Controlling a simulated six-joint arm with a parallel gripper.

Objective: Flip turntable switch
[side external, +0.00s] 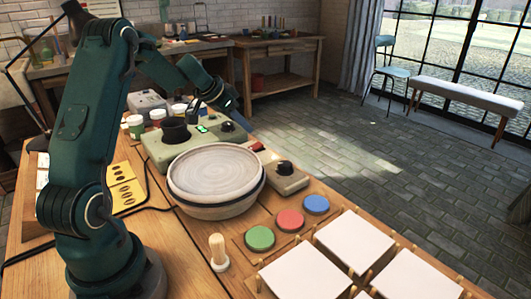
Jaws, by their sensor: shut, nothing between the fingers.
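The turntable (216,182) is a round, pale, shallow disc on a darker base in the middle of the bench. A grey control box (291,183) with a black knob stands just to its right. My gripper (195,109) is shut and empty. It is above the green device behind the turntable, to the left of the red switch and apart from it. The fingertips are small and dark in this view.
A green device (165,151) with a dark round well and a lit display stands behind the turntable. Green, red (290,220) and blue paint discs lie at the front right, beside white square tiles (355,240) among wooden pegs. A wooden stamp (218,252) stands in front.

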